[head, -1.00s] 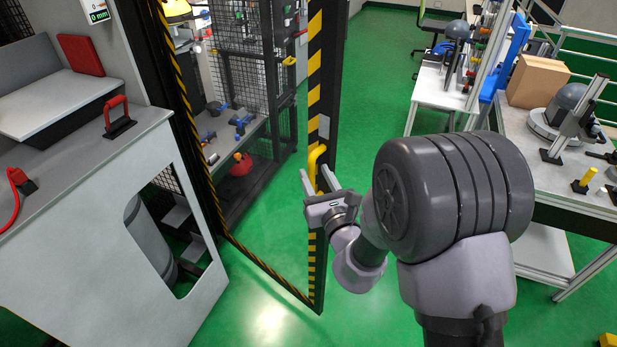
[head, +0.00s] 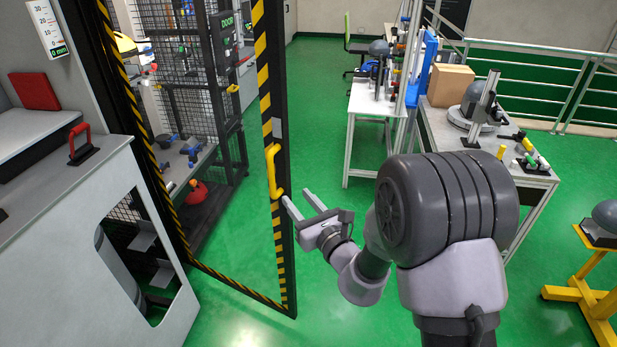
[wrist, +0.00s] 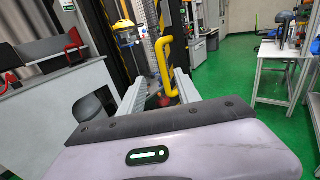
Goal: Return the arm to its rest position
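My gripper (head: 298,200) is in the middle of the head view, with its two fingers apart and nothing between them. It is just right of the yellow handle (head: 273,172) on the black-and-yellow striped door post (head: 264,75). In the head view a fingertip is close to the handle's lower end; I cannot tell whether it touches. In the wrist view the open fingers (wrist: 157,90) point toward the handle (wrist: 164,66), which shows beyond and between them. The door stands open, its mesh cage behind.
A grey cabinet (head: 75,240) with a red handle (head: 82,144) stands at left. At right a workbench (head: 445,130) carries a cardboard box (head: 449,85), and a yellow stand (head: 585,290) is at the right edge. Green floor (head: 330,120) is clear between door and benches.

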